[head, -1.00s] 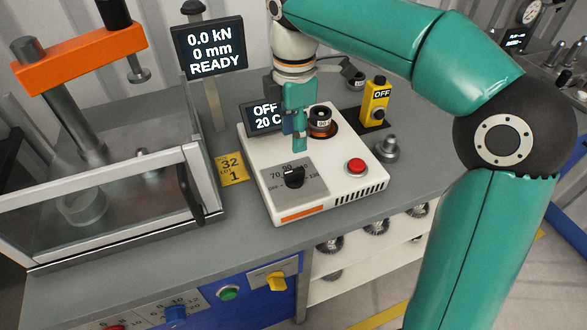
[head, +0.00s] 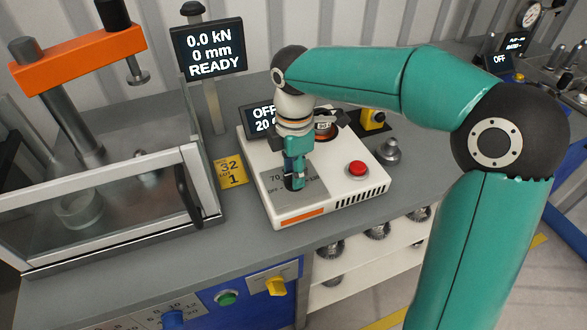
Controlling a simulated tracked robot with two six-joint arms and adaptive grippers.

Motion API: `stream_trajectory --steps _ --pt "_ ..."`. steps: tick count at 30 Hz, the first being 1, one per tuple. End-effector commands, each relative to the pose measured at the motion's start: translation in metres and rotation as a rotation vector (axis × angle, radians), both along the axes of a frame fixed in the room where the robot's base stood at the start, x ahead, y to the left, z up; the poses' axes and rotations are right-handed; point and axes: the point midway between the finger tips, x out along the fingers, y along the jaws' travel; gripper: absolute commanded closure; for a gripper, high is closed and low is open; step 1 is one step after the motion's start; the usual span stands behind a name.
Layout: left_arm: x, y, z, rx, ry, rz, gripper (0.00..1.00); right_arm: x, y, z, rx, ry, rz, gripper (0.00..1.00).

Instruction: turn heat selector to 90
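The heat selector (head: 293,184) is a small black knob on a grey plate on the white heater unit (head: 338,190). Most of the knob and much of its scale are hidden by my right gripper (head: 295,178); "70" shows at the left, and I cannot read the pointer's position. The gripper points down with its fingertips at the knob. Whether its fingers are closed on the knob cannot be seen. The heater's display (head: 262,120) reads OFF and 20, partly covered by my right wrist. My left gripper is not in view.
A red button (head: 357,168) sits right of the selector. A round part (head: 325,130) stands at the heater's back, and a yellow switch box (head: 373,119) behind it. A press with a clear guard (head: 120,215) stands left. A yellow tag (head: 231,171) lies between.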

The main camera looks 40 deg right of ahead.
Motion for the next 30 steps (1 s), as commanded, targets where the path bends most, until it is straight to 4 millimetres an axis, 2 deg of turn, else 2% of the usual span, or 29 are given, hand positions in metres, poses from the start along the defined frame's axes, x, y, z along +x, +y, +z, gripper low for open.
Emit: stream_trajectory --steps 1,5,6,20,30 --pt "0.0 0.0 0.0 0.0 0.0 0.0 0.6 0.0 0.0 0.0001 0.0 0.0 0.0 0.77" --pt "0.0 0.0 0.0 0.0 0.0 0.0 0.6 0.0 0.0 0.0003 0.0 0.0 0.0 0.98" --pt "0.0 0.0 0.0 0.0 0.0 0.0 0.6 0.0 0.0001 0.0003 0.0 0.0 0.0 1.0" --pt "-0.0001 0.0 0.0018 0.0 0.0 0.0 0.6 0.0005 0.0002 0.001 0.0 -0.001 -0.052 1.0" --pt "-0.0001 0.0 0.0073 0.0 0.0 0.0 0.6 0.0008 0.0005 0.0015 -0.001 -0.001 -0.273 1.0"
